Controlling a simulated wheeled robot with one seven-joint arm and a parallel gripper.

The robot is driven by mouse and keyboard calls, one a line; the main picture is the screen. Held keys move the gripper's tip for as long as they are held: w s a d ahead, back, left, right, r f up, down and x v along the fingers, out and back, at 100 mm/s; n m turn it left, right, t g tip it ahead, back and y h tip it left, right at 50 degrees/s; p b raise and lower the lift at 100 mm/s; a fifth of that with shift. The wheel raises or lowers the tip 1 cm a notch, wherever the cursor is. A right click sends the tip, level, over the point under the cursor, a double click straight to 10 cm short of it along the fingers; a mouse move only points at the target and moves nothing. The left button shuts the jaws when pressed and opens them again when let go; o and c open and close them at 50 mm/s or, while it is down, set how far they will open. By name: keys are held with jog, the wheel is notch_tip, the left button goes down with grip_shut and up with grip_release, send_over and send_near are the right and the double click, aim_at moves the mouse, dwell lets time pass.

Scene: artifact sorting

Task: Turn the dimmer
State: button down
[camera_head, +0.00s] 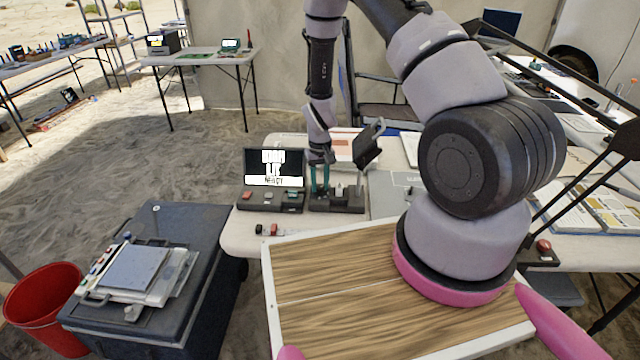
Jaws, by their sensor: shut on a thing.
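A dark control box (337,205) stands on the table at the middle, with small light-coloured parts on top. It appears to carry the dimmer, but the knob is mostly hidden by my fingers. My gripper (320,188) points down onto the left part of this box. Its teal fingers are shut on what appears to be the dimmer knob. Just left is a dark console with a lit screen (274,167) showing large white text, with red and green buttons in front.
A dark tilted panel (368,145) rises just right of my gripper. A wood-grain board (330,290) fills the near side. A red bin (45,310) stands at the left.

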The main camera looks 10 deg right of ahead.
aim_at(320, 187)
dwell(0.4)
jog(key=c, duration=0.6)
grip_release()
jog(key=shift+r, duration=0.15)
notch_tip(320, 187, up, 10)
jog(key=shift+r, duration=0.25)
